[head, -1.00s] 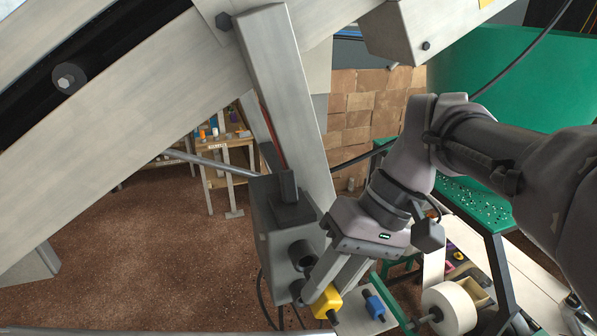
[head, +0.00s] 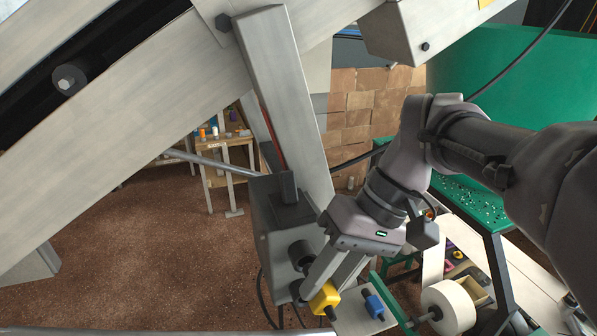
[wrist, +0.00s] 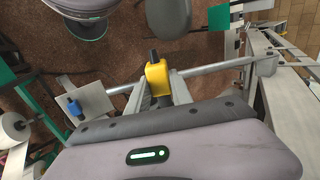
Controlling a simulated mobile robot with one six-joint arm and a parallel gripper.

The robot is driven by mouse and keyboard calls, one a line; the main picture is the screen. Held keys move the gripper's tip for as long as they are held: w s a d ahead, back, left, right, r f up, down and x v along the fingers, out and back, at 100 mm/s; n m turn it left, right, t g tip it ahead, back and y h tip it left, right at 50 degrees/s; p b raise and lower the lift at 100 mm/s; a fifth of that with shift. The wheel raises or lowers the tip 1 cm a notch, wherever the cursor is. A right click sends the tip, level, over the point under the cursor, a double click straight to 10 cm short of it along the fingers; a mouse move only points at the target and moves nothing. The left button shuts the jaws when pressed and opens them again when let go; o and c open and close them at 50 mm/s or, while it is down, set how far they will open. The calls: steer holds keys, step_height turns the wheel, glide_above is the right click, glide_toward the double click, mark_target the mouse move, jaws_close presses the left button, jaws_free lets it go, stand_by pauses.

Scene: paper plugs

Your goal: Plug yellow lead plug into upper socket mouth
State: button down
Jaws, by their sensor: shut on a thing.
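The yellow lead plug (head: 326,298) is held between the fingers of my gripper (head: 320,287), beside the lower part of the grey socket box (head: 272,222). In the wrist view the yellow plug (wrist: 157,84) sits between both fingers, its dark tip pointing up the picture. The upper socket mouth (head: 301,253) is a dark round collar on the box's right side, above and left of the plug. The lower socket mouth (head: 296,290) is below it, partly hidden by a finger. The plug is outside the upper mouth.
A blue plug (head: 372,304) lies on a pale plate (head: 352,318) right of my gripper. A white roll (head: 448,307) stands further right. A slanted grey post (head: 285,100) rises behind the box. Dark cables hang below the box. Brown floor lies open at left.

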steer(key=shift+w+a+p, duration=0.2)
steer(key=shift+w+a, duration=0.05)
steer(key=shift+w, duration=0.55)
steer(key=shift+w+a+p, duration=0.2)
steer(key=shift+w, duration=0.6)
steer(key=c, duration=1.1)
jaws_free()
steer(key=shift+o, duration=0.2)
steer(key=p+v, duration=0.3)
steer(key=v, duration=1.4)
steer(key=shift+r, duration=0.2)
steer(key=shift+d, duration=0.1)
